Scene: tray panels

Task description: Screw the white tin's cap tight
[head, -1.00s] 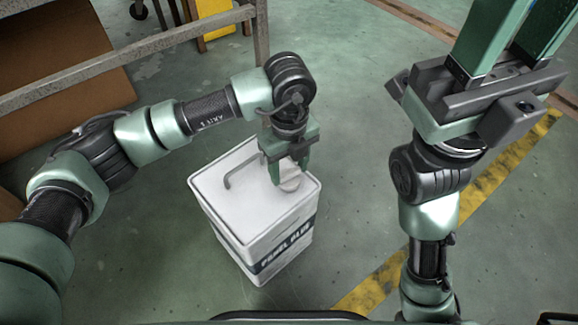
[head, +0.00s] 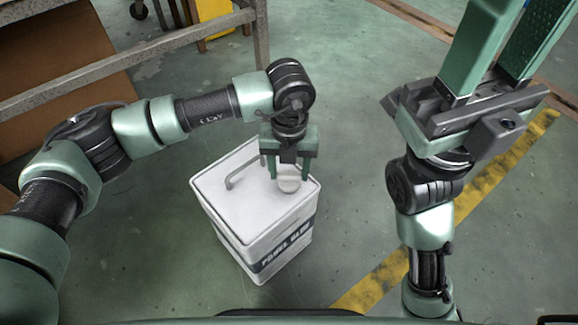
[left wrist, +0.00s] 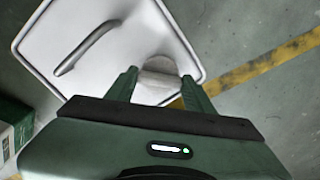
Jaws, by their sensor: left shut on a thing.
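The white tin (head: 255,220) stands upright on the floor, with a dark lettered band on its side and a grey handle (head: 240,170) on top. Its round whitish cap (head: 289,185) sits near the back right corner of the top. My left gripper (head: 289,177) points down and is shut on the cap, one finger on each side. The left wrist view also shows the cap (left wrist: 160,80) between the fingers. I cannot tell how tight the cap sits. My right gripper (head: 518,35) is raised at the right, fingers apart and empty, their tips near the top edge.
A metal-framed rack (head: 150,52) with a brown panel (head: 60,60) stands at the left, close to my left arm. A yellow-black floor stripe (head: 385,275) runs past the right of the tin. The green floor around the tin is clear.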

